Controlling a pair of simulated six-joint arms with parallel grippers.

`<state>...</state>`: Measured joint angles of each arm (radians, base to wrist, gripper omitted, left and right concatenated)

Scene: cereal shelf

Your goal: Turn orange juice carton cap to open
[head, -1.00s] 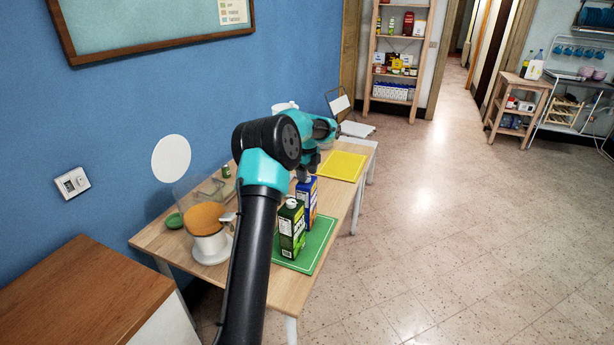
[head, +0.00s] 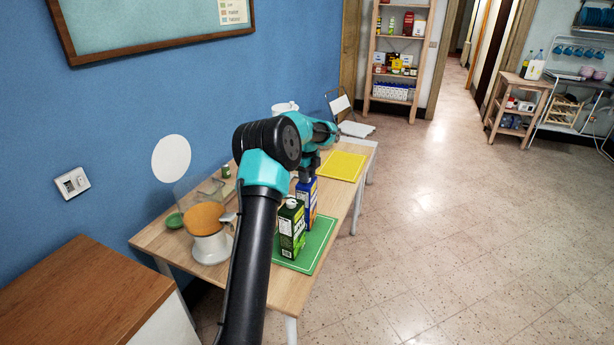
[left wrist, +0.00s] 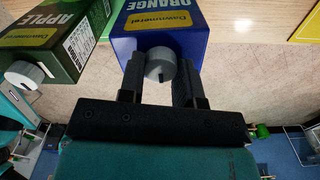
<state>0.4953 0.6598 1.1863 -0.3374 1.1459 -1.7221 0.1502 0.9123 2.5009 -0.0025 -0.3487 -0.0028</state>
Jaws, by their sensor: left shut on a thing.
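The blue orange juice carton (head: 307,203) stands upright on a green board (head: 318,240) near the table's right edge. It also fills the top middle of the left wrist view (left wrist: 192,46), with its label reading "ORANGE". Its grey round cap (left wrist: 159,62) lies between the two black fingers of my left gripper (left wrist: 161,68). The left gripper is shut on the cap, one finger on either side. In the head view the gripper (head: 307,172) is above the carton and the cap is hidden. My right gripper is not in view.
A green apple carton (head: 291,230) stands close beside the orange carton, with its own grey cap (left wrist: 24,74) free. A yellow mat (head: 342,166) lies farther back. A white machine with an orange-brown part (head: 207,222) stands at left on the table.

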